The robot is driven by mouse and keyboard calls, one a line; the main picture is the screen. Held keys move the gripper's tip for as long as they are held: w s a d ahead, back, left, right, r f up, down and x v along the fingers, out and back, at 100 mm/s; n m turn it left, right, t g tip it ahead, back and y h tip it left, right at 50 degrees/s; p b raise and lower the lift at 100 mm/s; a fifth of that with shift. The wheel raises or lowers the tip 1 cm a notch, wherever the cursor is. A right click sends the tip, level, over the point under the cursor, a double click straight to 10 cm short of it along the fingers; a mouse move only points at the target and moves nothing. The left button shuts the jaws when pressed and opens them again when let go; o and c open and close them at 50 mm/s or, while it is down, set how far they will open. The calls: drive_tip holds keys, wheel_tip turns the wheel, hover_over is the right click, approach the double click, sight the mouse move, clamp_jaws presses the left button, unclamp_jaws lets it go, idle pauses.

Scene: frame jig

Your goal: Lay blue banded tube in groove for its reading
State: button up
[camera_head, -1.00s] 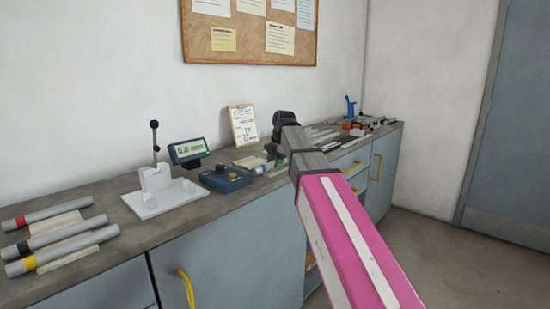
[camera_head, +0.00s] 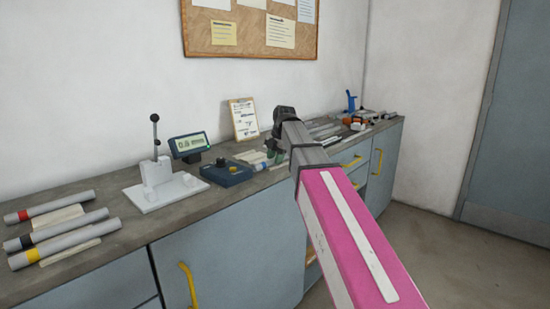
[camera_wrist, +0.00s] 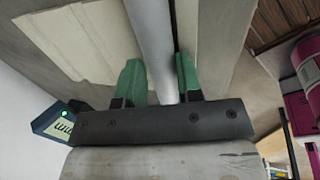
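In the wrist view a plain grey tube (camera_wrist: 153,35) runs down between the two green fingers of my gripper (camera_wrist: 161,75). The fingers sit close on both sides of it, with no clear gap, so my gripper looks shut on it. Its near end is hidden by the palm, and no colour band shows. In the head view my gripper (camera_head: 273,152) is over the counter, right of the blue box, mostly hidden by my wrist. A white stand with a black-knobbed lever (camera_head: 158,190) and a digital display (camera_head: 189,146) are to its left.
Tubes with red (camera_head: 55,206), dark (camera_head: 60,230) and yellow (camera_head: 65,247) bands lie on a pale rest at the left. A blue box (camera_head: 227,173) with a dark knob is between stand and gripper. Clutter, including a blue tool (camera_head: 351,103), fills the far right.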

drive_tip(key=shift+s+d+f, duration=0.15)
drive_tip(key=shift+s+f, duration=0.2)
drive_tip(key=shift+f, duration=0.05)
drive_tip(key=shift+c, duration=0.3)
drive_tip(key=shift+r, duration=0.15)
drive_tip(key=shift+o, duration=0.8)
drive_tip(key=shift+r, duration=0.3)
drive_tip(key=v, duration=1)
drive_tip(key=shift+w+r, duration=0.25)
drive_tip(key=shift+r, duration=0.05)
